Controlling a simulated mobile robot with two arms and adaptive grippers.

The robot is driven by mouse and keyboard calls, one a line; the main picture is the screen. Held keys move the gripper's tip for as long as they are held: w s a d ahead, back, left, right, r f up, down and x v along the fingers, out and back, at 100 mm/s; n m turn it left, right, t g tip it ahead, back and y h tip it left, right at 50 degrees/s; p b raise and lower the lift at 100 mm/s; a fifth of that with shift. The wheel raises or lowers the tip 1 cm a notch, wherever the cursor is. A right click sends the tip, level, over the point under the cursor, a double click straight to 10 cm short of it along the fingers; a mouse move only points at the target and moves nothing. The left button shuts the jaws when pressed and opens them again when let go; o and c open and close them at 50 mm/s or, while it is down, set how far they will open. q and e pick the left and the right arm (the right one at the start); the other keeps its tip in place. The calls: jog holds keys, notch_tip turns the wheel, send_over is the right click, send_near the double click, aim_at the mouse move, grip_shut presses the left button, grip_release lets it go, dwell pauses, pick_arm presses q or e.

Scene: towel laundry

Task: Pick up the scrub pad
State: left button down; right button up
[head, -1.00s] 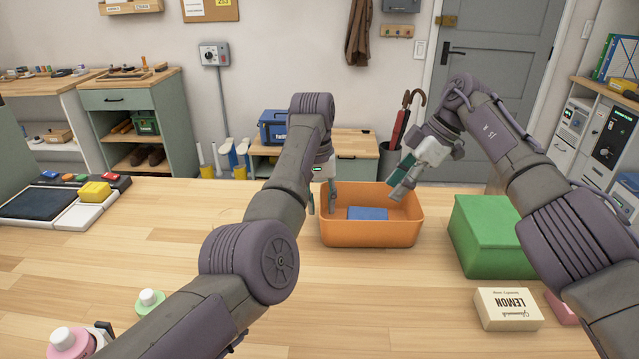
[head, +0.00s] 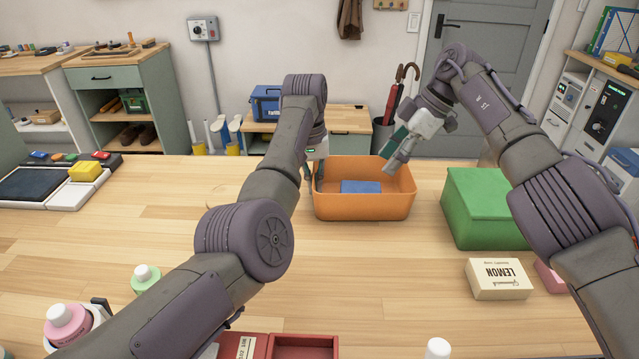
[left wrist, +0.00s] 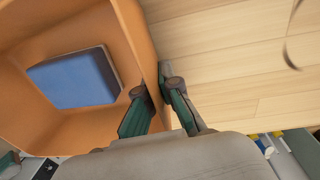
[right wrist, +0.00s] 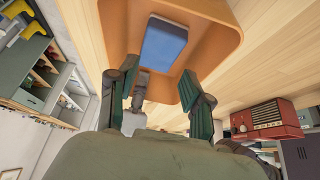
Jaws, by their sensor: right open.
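A blue rectangular pad (head: 361,187), seemingly the scrub pad, lies flat in the orange bin (head: 362,207). It also shows in the left wrist view (left wrist: 75,80) and the right wrist view (right wrist: 164,45). My left gripper (head: 313,170) is at the bin's left wall. In the left wrist view its fingers (left wrist: 156,92) are close together around the wall, one inside and one outside, and look shut on it. My right gripper (head: 391,167) is open and empty above the bin's right part, pointing down towards the pad. Its fingers (right wrist: 160,75) are apart, clear of the pad.
A green box (head: 485,210) stands right of the bin, with a lemon soap box (head: 499,279) in front. A red tray (head: 305,346) and bottles are at the near edge. A yellow block (head: 86,171) lies at the far left. The table left of the bin is clear.

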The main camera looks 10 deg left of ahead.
jog(key=o, duration=0.5)
jog(key=shift+r+n, duration=0.2)
jog(key=shift+n, duration=0.8)
jog(key=o, duration=0.3)
jog(key=shift+a+r+n+h, duration=0.15)
jog(key=shift+n+h, duration=0.25)
jog(key=shift+n, duration=0.8)
jog(key=m+t+h, duration=0.5)
jog(key=m, duration=1.8)
send_near(361, 189)
jog(key=x, duration=1)
jog(key=shift+w, duration=0.1)
